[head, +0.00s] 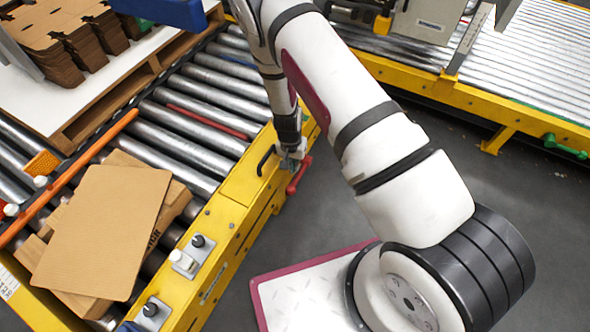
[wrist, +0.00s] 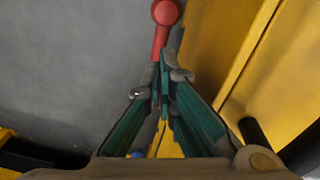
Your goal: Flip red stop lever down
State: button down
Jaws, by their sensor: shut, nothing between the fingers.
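The red stop lever (head: 298,177) sits on the side of the yellow conveyor frame (head: 243,180) in the head view. It also shows in the wrist view as a red arm with a round knob (wrist: 166,12) at the top. My gripper (head: 291,163) is at the lever, beside the frame's edge. In the wrist view my gripper (wrist: 164,80) has its fingertips together, over the lower part of the lever. The fingers hide that part, and I cannot tell whether they touch it.
A black handle (head: 265,160) stands on the frame left of my gripper. Metal rollers (head: 195,130) carry flat cardboard (head: 103,230). Control knobs (head: 183,260) sit on the frame's near part. Grey floor (head: 340,200) lies open right of the frame.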

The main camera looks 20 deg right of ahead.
notch_tip(320, 180, up, 8)
jog(key=shift+a+r, duration=0.15)
jog(key=shift+a, duration=0.2)
jog(key=shift+s, duration=0.1)
dwell(0.3)
